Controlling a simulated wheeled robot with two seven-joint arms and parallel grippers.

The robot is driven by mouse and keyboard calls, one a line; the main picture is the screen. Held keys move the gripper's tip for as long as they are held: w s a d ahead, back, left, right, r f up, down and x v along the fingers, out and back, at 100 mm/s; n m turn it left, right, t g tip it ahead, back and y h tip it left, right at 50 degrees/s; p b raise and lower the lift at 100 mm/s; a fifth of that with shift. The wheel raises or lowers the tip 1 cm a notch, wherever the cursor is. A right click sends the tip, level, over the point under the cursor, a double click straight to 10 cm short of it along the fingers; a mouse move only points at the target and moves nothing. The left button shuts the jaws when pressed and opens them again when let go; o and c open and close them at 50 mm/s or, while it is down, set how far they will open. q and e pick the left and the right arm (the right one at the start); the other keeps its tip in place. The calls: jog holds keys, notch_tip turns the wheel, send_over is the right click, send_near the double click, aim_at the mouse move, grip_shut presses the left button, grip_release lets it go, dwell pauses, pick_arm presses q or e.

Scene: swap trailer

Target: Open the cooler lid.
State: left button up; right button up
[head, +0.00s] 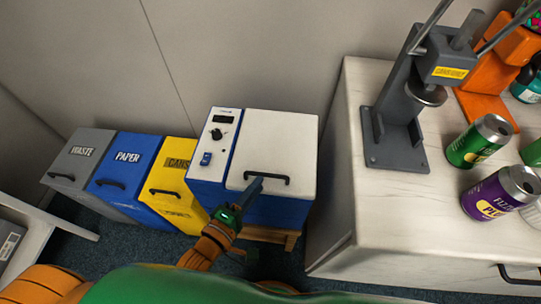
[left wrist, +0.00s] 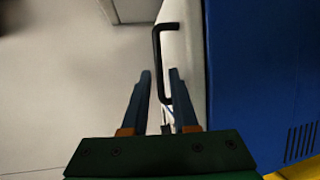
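The cooler (head: 275,210) is a blue box with a white lid (head: 280,135), which is closed. A black bar handle (head: 282,177) sits at the lid's front edge. My left gripper (head: 256,184) is at the left end of this handle. In the left wrist view, my left gripper (left wrist: 160,76) has its two fingers apart, and the near part of the black handle (left wrist: 158,50) reaches between the fingertips. I cannot tell whether either finger touches it. My right gripper is not in view.
A white control panel (head: 214,145) adjoins the lid on the left. Yellow (head: 172,190), blue (head: 125,170) and grey (head: 80,160) bins stand further left. A white counter (head: 350,170) on the right holds a can crusher (head: 395,130) and cans. The wall is close behind.

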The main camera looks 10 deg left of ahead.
aim_at(268, 175)
pick_arm(q)
jog(key=x, duration=0.5)
jog(key=shift+d, duration=0.2)
jog(key=shift+w, duration=0.2)
jog(key=shift+s, duration=0.1)
grip_shut()
jog(key=shift+r, duration=0.1)
dwell(0.8)
